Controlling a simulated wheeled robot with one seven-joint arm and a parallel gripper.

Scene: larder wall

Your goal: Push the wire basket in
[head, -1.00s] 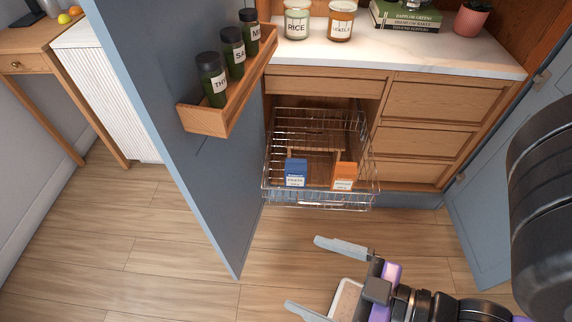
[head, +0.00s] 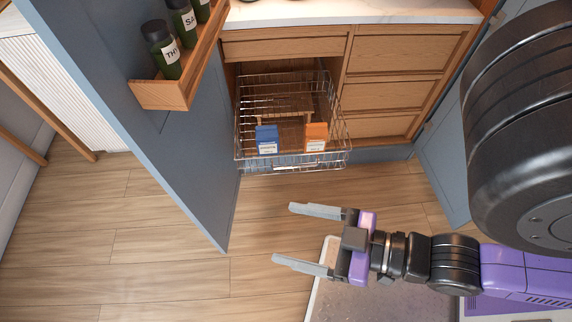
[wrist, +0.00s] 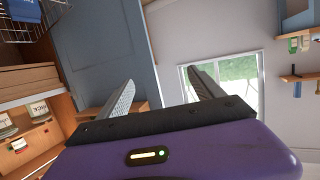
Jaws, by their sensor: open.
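The wire basket (head: 293,169) is pulled out of the cabinet opening below the counter in the head view. It holds a blue box (head: 267,140) and an orange box (head: 316,137) near its front. A corner of the basket also shows at the top left of the wrist view (wrist: 22,30). My gripper (head: 283,234) is open and empty, in front of the basket and below it in the picture, apart from it. Its fingers point left in the head view, toward the blue door, not at the basket.
The open blue door (head: 170,130) stands left of the basket, with a wooden spice rack (head: 165,95) on it. Another blue door (head: 440,170) stands open at the right. Closed wooden drawers (head: 385,95) are right of the basket. The wooden floor (head: 170,250) is clear.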

